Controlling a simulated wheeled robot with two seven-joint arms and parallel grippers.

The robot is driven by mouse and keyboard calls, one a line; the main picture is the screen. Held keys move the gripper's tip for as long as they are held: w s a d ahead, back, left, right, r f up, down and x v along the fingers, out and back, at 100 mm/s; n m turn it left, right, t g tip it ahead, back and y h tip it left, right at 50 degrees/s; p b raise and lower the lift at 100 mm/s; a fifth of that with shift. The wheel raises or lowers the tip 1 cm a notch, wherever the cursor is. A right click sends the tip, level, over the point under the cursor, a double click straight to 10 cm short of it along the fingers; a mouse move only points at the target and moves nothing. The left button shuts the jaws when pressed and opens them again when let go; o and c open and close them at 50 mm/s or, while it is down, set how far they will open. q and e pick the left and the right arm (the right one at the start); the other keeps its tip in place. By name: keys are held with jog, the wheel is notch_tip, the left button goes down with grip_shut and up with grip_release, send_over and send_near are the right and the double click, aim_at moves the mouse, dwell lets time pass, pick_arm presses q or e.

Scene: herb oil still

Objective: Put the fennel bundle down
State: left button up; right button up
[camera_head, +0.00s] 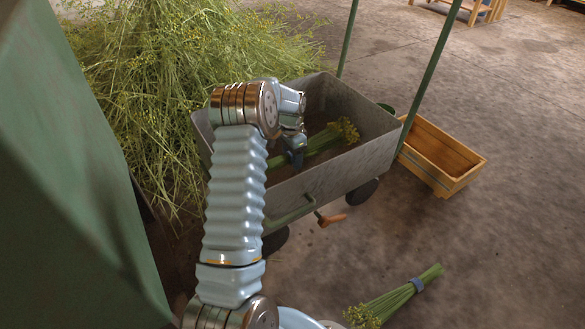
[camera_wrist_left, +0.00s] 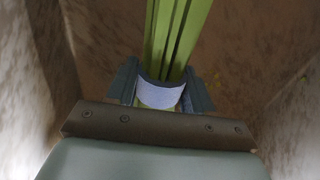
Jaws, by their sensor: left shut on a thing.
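A fennel bundle with green stalks and yellow flower heads (camera_head: 344,130) is inside the grey metal cart (camera_head: 352,168) in the head view. My left gripper (camera_head: 296,155) reaches down into the cart and is shut on the bundle's banded stalk part. In the left wrist view the gripper (camera_wrist_left: 160,92) has its fingers on both sides of a pale band around the green stalks (camera_wrist_left: 178,35). I cannot tell whether the bundle touches the cart floor. A second fennel bundle (camera_head: 396,298) with a blue band lies on the ground at the front. My right gripper is not in view.
A big heap of loose fennel (camera_head: 170,75) rises behind and left of the cart. An empty wooden crate (camera_head: 440,158) stands right of the cart. Green posts rise beside the cart, and a green panel (camera_head: 60,190) fills the left. The concrete floor at right is clear.

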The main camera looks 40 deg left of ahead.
pick_arm(q)
notch_tip(320, 180, down, 4)
jog(key=shift+f+b, duration=0.2)
jog(key=shift+b, duration=0.2)
jog(key=shift+f, duration=0.15)
jog(key=shift+f+b, duration=0.4)
jog(key=shift+f, duration=0.05)
jog(key=o, duration=1.2)
notch_tip(320, 180, up, 13)
jog(key=p, duration=0.3)
jog(key=shift+s+r, duration=0.1)
